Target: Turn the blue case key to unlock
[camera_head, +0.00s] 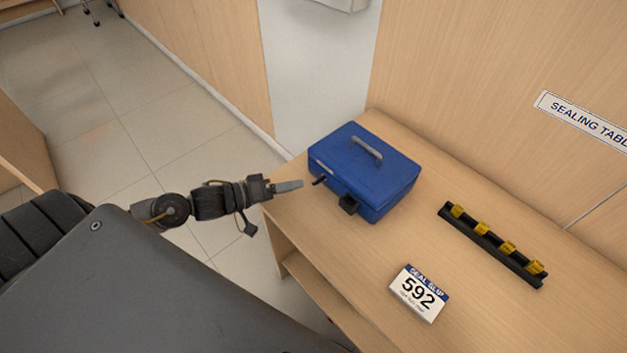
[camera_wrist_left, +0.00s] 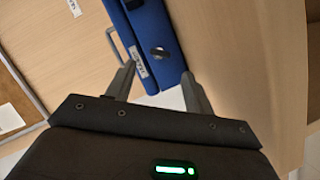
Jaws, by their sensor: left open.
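The blue case (camera_head: 372,176) sits closed on the wooden table, with a grey handle on its lid and a dark latch block (camera_head: 349,204) on its front. A small dark key (camera_head: 320,180) sticks out of the case's front near its left end. My left gripper (camera_head: 300,185) is just left of the key, open and apart from it. In the left wrist view the gripper's fingers (camera_wrist_left: 160,82) are spread, and the key (camera_wrist_left: 159,53) shows on the case's blue side (camera_wrist_left: 150,25) beyond the fingertips. My right gripper is not in view.
A black rack (camera_head: 490,245) with several yellow pieces lies right of the case on the table (camera_head: 400,243). A white slip marked 592 (camera_head: 419,293) lies near the front edge. A wooden panel with a "SEALING TABLE" sign (camera_head: 585,122) rises behind.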

